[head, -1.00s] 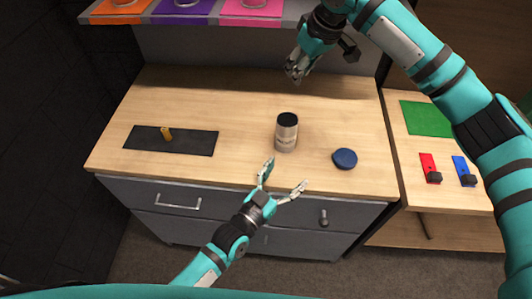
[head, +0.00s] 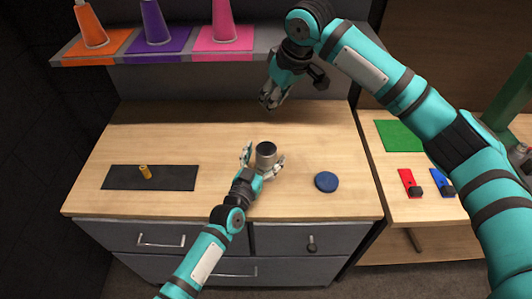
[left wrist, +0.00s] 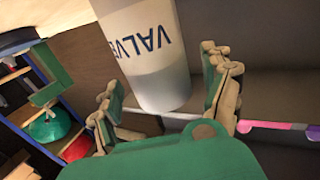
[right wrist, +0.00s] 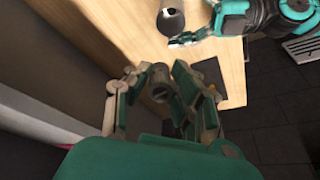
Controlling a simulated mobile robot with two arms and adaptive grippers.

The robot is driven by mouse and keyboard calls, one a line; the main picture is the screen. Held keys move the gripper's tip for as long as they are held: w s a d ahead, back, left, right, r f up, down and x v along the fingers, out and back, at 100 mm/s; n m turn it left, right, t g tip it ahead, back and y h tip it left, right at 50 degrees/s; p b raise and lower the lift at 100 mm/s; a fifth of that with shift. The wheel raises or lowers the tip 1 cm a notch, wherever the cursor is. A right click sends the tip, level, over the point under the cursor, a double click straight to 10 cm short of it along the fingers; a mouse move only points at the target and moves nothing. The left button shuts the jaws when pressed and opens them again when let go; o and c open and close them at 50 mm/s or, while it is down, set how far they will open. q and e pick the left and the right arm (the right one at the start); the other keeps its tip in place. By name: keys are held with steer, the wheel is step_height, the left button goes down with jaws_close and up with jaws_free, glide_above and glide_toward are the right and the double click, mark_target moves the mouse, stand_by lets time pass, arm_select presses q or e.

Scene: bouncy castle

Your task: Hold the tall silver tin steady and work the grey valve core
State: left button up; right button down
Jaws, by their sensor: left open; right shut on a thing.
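The tall silver tin (head: 265,160) stands upright on the wooden worktop, its round top dark. In the left wrist view the tin (left wrist: 145,50) shows the letters "VALVE". My left gripper (head: 262,163) is open, its fingers (left wrist: 166,88) on either side of the tin; contact cannot be told. My right gripper (head: 268,99) is above the worktop, behind the tin. In the right wrist view it (right wrist: 157,82) is shut on a small grey round piece, seemingly the grey valve core (right wrist: 158,93), partly hidden by the fingers. The tin's top (right wrist: 170,20) also shows there, apart from it.
A blue disc (head: 326,181) lies right of the tin. A small brass piece (head: 145,171) stands on a black mat (head: 180,178) at left. Coloured cones (head: 152,22) stand on the back shelf. A side table holds a green mat (head: 399,136) and red (head: 407,180) and blue (head: 439,180) pieces.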

arm_select(q)
steer(key=shift+w+d, duration=0.25)
steer(key=shift+w, duration=0.35)
steer(key=c, duration=1.3)
arm_select(e)
step_height(320, 180, down, 11)
steer(key=shift+w, duration=0.25)
steer(key=shift+r, duration=0.1)
steer(key=c, duration=1.1)
jaws_free()
